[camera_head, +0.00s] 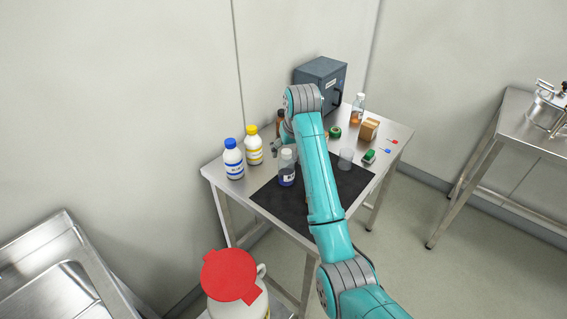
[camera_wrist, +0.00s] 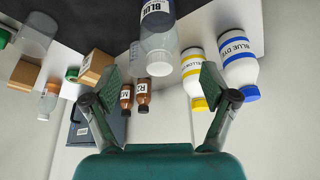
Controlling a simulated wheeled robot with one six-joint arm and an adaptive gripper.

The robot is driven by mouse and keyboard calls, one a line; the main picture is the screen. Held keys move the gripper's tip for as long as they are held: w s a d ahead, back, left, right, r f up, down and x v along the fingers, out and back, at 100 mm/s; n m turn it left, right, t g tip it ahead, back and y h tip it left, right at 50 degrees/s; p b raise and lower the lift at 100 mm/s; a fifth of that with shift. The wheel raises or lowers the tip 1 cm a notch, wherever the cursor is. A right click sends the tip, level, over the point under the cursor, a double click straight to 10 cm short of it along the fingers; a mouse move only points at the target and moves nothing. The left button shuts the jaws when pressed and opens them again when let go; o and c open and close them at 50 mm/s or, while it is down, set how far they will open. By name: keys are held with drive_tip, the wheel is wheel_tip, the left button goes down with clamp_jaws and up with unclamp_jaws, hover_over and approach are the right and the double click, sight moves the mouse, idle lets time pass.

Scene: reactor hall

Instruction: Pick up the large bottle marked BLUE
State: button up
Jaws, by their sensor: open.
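A clear bottle with a whitish cap and a label reading BLUE (camera_wrist: 157,22) is at the top middle of the wrist view. In the head view this bottle (camera_head: 287,170) stands upright on the black mat, with dark blue liquid inside. A white bottle with a blue cap, labelled BLUE DYE (camera_wrist: 236,58), is to its right in the wrist view; in the head view it (camera_head: 233,160) stands at the table's left end. My gripper (camera_wrist: 160,82) is open and empty, its fingers apart, with the clear bottle's cap beyond the gap. In the head view my arm mostly hides it.
A yellow-capped white bottle (camera_head: 253,146) stands beside the blue-capped one. Two small brown bottles (camera_wrist: 134,97) are close together. A clear beaker (camera_head: 346,159), a cardboard box (camera_head: 369,129) and a dark cabinet (camera_head: 321,84) are also on the table.

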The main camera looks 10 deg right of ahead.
sight(286, 164)
drive_tip(key=x, duration=1)
drive_tip(key=shift+d, duration=0.1)
drive_tip(key=c, duration=1.3)
